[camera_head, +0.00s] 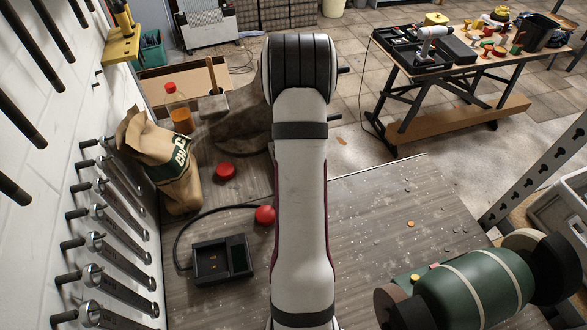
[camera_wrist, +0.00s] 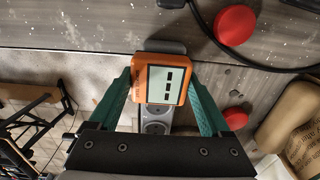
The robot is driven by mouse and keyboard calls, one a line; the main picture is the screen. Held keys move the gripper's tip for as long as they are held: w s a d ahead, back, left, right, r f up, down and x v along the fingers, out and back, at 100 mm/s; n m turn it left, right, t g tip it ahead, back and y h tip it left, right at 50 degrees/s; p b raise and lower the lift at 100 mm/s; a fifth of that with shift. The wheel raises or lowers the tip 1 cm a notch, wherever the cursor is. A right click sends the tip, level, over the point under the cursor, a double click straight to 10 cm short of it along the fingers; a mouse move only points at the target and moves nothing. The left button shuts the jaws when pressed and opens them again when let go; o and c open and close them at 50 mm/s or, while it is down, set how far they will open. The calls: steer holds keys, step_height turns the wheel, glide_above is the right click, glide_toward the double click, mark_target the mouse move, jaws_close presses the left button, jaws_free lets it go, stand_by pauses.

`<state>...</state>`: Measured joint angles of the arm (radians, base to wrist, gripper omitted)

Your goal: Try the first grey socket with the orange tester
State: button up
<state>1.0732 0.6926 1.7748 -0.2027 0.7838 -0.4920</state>
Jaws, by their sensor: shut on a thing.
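In the wrist view, my gripper (camera_wrist: 161,78) is shut on the orange tester (camera_wrist: 142,71), with one teal finger on each side of it. The tester covers the part of the strip between. I cannot tell whether the tester touches the strip. In the head view my arm hides the gripper, tester and strip.
Two red round things (camera_head: 226,171) (camera_head: 265,214) lie on the bench left of my arm. A black tray (camera_head: 210,279) with a cable, a paper bag (camera_head: 158,155) and a bottle (camera_head: 177,108) stand there too. A green grinder (camera_head: 470,290) is at the right. The bench between is mostly clear.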

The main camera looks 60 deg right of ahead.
steer(key=o, duration=1.1)
step_height(320, 180, up, 16)
steer(key=shift+f, duration=0.15)
steer(key=w+a+r+n, duration=0.1)
steer(key=w+a+r, duration=0.15)
steer(key=a, duration=0.65)
steer(key=w+a+r, duration=0.1)
steer(key=w+a, duration=0.2)
steer(key=a, duration=0.6)
steer(key=s+a, duration=0.4)
steer(key=a, duration=0.3)
steer(key=s+a+f+n+y, duration=0.1)
steer(key=s+a, duration=0.3)
steer(key=a, duration=0.3)
steer(key=s+a+f+n, duration=0.1)
steer(key=s+a, duration=0.3)
steer(key=a, duration=0.3)
steer(key=shift+s+a+y, duration=0.2)
steer(key=shift+a+y, duration=0.2)
